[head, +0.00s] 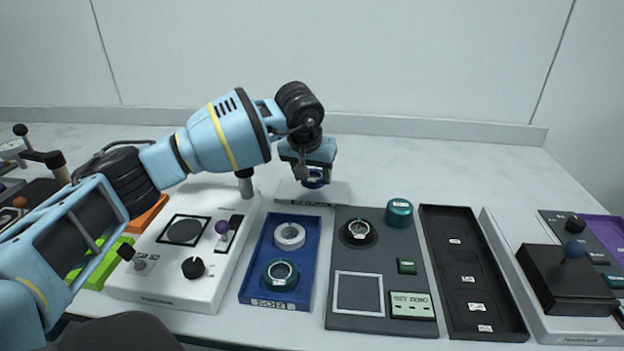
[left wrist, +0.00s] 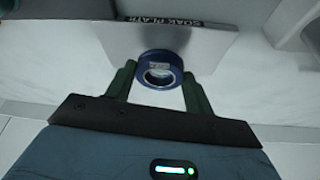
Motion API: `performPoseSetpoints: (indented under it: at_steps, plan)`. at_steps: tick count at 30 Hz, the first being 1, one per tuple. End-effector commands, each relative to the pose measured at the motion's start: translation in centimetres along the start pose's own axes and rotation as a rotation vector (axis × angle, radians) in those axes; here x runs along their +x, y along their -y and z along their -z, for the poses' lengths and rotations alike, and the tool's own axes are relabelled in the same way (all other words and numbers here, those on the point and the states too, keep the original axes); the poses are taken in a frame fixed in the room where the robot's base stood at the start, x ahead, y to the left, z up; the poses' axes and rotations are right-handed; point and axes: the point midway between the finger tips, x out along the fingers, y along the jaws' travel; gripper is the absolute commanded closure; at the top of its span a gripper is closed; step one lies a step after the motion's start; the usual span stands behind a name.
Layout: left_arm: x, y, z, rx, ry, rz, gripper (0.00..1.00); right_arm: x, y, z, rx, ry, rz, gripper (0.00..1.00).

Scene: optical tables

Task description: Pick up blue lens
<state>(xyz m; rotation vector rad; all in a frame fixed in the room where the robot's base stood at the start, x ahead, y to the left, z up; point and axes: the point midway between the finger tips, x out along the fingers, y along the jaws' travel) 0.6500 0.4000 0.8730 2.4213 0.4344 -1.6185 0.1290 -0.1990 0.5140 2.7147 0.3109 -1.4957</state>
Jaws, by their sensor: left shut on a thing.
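The blue lens (head: 314,182) is a short dark-blue ring with clear glass. It also shows in the left wrist view (left wrist: 148,70), with a small label on its rim. My left gripper (head: 313,177) is shut on it, with one green finger on each side in the left wrist view (left wrist: 158,82). The lens is at the white soak plate (head: 338,193); I cannot tell whether it touches the plate. The arm partly hides the lens and plate in the head view. My right gripper is not in view.
A blue tray (head: 257,265) in front holds a white ring and a green ring. A white panel (head: 150,285) with knobs stands left of it. A grey instrument panel (head: 345,318) and a black tray (head: 505,322) lie to the right. The table behind is clear.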

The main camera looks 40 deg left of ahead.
Motion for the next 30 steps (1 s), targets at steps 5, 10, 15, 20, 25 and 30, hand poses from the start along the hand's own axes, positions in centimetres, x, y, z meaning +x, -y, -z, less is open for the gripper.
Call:
performPoseSetpoints:
  at_steps: [5, 10, 15, 20, 25, 30]
  plan:
    - [-1.8, 0.7, -0.6, 0.002, -0.001, 0.001, 0.74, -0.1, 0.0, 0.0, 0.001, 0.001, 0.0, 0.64]
    - [-3.2, 2.0, -3.3, 0.003, -0.001, 0.001, 0.74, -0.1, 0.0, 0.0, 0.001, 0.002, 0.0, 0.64]
    - [-4.8, 3.4, -6.3, 0.003, -0.001, 0.002, 0.74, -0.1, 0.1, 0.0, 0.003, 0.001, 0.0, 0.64]
    - [-6.2, 4.7, -9.0, 0.002, -0.001, 0.002, 0.74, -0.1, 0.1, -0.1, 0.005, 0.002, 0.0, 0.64]
    - [-7.3, 5.7, -11.0, 0.001, 0.0, 0.002, 0.74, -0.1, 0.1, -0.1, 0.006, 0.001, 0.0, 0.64]
    - [-7.9, 6.2, -12.2, 0.001, -0.001, 0.001, 0.74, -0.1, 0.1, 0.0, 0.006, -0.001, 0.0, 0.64]
